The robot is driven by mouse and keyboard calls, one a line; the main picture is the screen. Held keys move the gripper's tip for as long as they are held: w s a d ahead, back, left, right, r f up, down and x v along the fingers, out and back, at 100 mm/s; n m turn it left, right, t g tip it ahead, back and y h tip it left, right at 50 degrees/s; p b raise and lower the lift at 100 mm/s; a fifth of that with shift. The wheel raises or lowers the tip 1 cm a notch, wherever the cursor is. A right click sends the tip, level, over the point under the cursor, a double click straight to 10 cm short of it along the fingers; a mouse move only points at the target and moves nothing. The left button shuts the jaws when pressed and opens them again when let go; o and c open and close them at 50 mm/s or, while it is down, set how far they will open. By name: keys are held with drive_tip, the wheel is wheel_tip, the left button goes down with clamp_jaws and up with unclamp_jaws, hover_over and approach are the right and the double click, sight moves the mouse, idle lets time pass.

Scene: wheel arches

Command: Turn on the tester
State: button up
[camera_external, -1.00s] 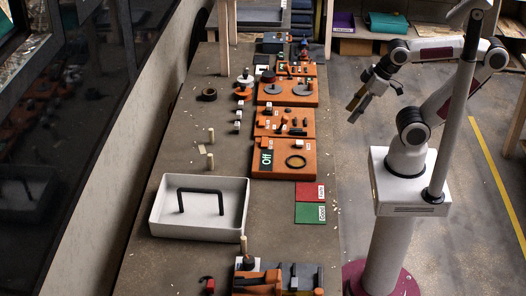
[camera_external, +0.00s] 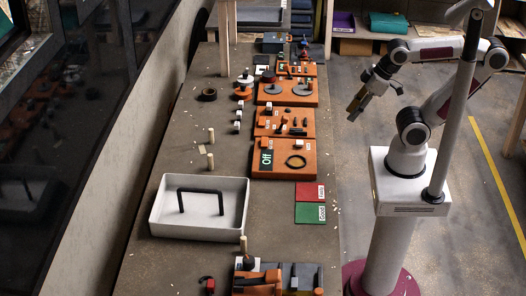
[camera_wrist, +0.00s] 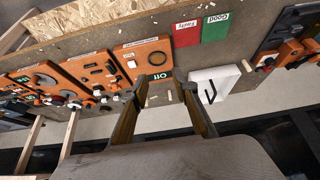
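The tester is most likely the orange board (camera_external: 284,160) with a dark display reading "Off" in green (camera_external: 266,159), a black ring (camera_external: 296,161) and a small white-labelled part. It lies on the right side of the bench in the external view. The same board shows in the wrist view (camera_wrist: 146,60), with its "Off" display (camera_wrist: 161,76) near the left fingertip in the picture. My gripper (camera_external: 356,104) hangs over the floor to the right of the bench, apart from everything. In the wrist view its two fingers (camera_wrist: 163,84) are spread wide with nothing between them.
Red (camera_external: 310,191) and green (camera_external: 310,213) labelled plates lie beside the board. A white tray (camera_external: 160,222) with a black handle shape stands at front left. Other orange boards (camera_external: 286,123) line the bench farther back. A toolset (camera_external: 275,282) lies at the front.

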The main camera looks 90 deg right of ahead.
clamp_jaws()
drive_tip(key=w+d+f, duration=0.2)
drive_tip(key=w+d, duration=0.2)
drive_tip(key=w, duration=0.5)
drive_tip(key=w+d+f+g, duration=0.1)
drive_tip(key=w+d+f, duration=0.1)
drive_tip(key=w, duration=0.7)
drive_tip(key=w+d+f+g, duration=0.1)
drive_tip(key=w+d+f, duration=0.1)
drive_tip(key=w+d, duration=0.3)
drive_tip(key=w, duration=0.4)
drive_tip(key=shift+w+d+f+h, duration=0.3)
drive_tip(key=shift+w+d+h, duration=0.05)
drive_tip(key=shift+w+h, duration=0.05)
